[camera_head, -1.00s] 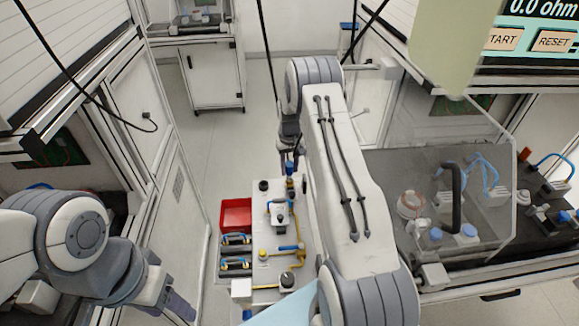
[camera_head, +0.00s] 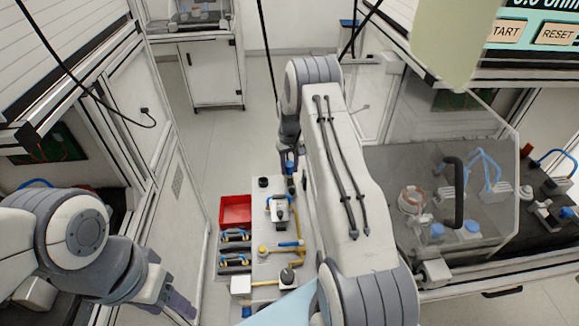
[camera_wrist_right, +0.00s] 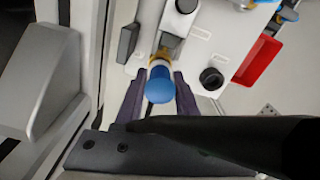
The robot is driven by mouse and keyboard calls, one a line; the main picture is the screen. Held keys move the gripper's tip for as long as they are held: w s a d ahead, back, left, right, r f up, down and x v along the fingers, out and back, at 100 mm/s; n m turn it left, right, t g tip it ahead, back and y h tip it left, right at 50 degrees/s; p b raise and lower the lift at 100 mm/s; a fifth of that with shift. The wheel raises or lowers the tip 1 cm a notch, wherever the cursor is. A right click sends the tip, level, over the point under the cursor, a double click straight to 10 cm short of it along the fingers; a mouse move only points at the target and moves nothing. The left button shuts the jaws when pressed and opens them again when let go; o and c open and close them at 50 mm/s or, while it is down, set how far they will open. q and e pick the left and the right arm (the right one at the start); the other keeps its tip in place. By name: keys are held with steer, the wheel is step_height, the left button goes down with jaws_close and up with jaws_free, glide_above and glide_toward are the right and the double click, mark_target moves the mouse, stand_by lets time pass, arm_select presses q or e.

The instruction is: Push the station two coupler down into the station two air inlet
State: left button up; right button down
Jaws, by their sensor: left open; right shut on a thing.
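The station two coupler (camera_wrist_right: 160,88) is a blue, round-ended piece with a pale band. My right gripper (camera_wrist_right: 157,80) is shut on it, one dark finger on each side. In the right wrist view, its far end meets a brass-coloured fitting (camera_wrist_right: 166,58) on the white panel, which looks like the air inlet. I cannot tell how deep it sits. In the head view, my right gripper (camera_head: 289,160) is at the far end of the white panel, partly hidden by my arm. My left gripper (camera_head: 180,303) is open and empty at lower left, away from the panel.
The white panel (camera_head: 262,215) carries blue and yellow tubes and fittings. A red tray (camera_head: 236,211) lies at its left. A black knob (camera_wrist_right: 211,78) stands near the coupler in the right wrist view. A clear-covered bench (camera_head: 400,160) is at right; open floor (camera_head: 190,165) lies left.

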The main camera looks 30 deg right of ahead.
steer(key=shift+f+b, duration=0.35)
steer(key=shift+f, duration=0.2)
stand_by(0.5)
steer(key=shift+c, duration=2.1)
jaws_free()
steer(key=shift+r, duration=0.1)
step_height(320, 180, up, 9)
steer(key=shift+r+b, duration=0.15)
steer(key=shift+b, duration=0.5)
steer(key=shift+r, duration=0.5)
